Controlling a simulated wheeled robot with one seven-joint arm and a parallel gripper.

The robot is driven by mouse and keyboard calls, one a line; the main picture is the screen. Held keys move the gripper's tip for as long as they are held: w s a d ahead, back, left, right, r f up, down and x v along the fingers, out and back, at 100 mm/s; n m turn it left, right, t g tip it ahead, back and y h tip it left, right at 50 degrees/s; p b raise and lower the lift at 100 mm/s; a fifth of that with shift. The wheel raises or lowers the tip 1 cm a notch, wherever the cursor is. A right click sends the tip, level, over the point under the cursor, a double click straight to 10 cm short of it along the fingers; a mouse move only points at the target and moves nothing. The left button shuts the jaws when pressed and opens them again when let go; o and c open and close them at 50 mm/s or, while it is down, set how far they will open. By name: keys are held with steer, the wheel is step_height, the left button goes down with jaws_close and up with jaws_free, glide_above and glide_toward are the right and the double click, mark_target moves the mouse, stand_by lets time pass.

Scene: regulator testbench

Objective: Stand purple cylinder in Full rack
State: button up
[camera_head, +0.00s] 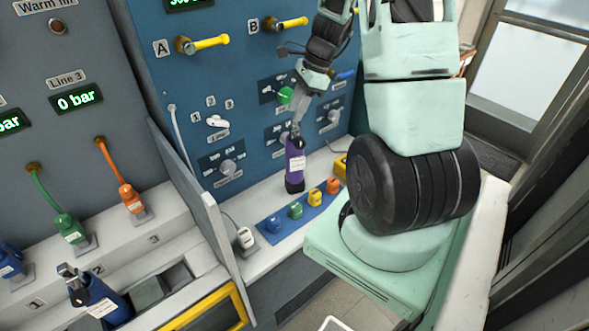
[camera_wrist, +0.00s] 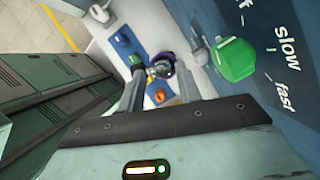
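The purple cylinder (camera_head: 295,167) stands upright on the white bench ledge, with a pale label and a metal valve on top. My gripper (camera_head: 298,120) is just above it, pointing down. In the wrist view my gripper (camera_wrist: 160,84) has its two fingers apart, with the purple cylinder's top (camera_wrist: 166,62) showing between and beyond the tips. I cannot tell whether the fingers touch it. A grey slotted rack (camera_head: 137,272) is at the lower left with a blue cylinder (camera_head: 103,302) in it. No "Full" label is readable.
A blue strip with several coloured blocks (camera_head: 296,211) lies right in front of the cylinder. A grey divider panel (camera_head: 215,235) stands between it and the slotted rack. The panel behind has knobs, including a green one (camera_wrist: 233,60), close to my gripper.

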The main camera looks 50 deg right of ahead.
mark_target(292, 128)
steer(key=shift+d+p+x, duration=0.15)
steer(key=shift+p+x, duration=0.25)
steer(key=shift+x, duration=1.15)
steer(key=shift+d+p+x, duration=0.15)
steer(key=shift+p+x, duration=0.25)
steer(key=shift+x, duration=1.15)
steer(key=shift+s+f, duration=0.15)
steer(key=shift+s, duration=0.05)
jaws_close()
